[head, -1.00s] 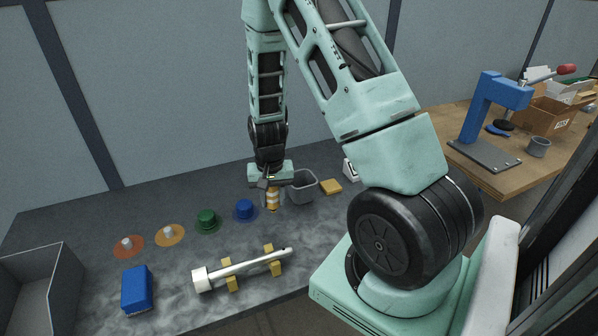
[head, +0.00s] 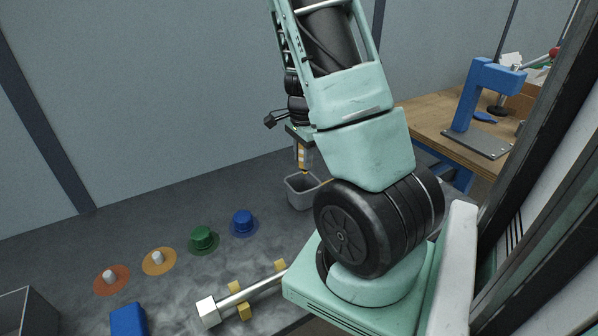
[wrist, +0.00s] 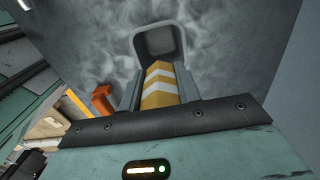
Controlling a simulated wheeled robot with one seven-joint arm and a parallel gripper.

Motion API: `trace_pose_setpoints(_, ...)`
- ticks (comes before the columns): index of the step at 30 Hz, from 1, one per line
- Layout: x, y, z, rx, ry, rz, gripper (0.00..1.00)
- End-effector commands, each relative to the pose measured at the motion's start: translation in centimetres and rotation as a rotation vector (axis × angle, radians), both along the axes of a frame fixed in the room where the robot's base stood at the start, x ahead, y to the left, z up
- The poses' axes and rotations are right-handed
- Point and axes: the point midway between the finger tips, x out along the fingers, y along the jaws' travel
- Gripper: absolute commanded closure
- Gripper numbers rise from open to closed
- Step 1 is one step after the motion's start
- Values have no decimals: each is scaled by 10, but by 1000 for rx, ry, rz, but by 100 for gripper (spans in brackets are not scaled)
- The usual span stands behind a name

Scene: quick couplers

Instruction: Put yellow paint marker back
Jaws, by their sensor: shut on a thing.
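The yellow paint marker (head: 302,158) has white bands and hangs roughly upright in my gripper (head: 302,150). In the wrist view the marker (wrist: 160,88) sits between the two grey fingers, and my gripper (wrist: 160,95) is shut on it. A grey open cup (head: 301,196) stands on the dark table just below the marker in the head view. In the wrist view the cup (wrist: 162,42) shows beyond the marker's far end. The marker's lower end appears near the cup's rim; whether it is above or inside the opening I cannot tell.
Blue (head: 243,222) and green (head: 203,238) caps and two pale pegs on orange discs (head: 158,261) line the table. A white-headed rod (head: 245,295) lies on yellow supports, with a blue block (head: 128,320) nearby. A blue press (head: 485,95) stands on the wooden bench.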

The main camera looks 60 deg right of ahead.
Motion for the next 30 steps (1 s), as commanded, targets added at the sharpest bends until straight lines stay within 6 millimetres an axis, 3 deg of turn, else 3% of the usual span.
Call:
trace_pose_setpoints(4, -1, 0, -8, 0, 2, 1, 90)
trace_pose_setpoints(21, -1, 0, -86, 4, 3, 1, 90)
trace_pose_setpoints(30, 0, 0, -97, -1, 0, 3, 90)
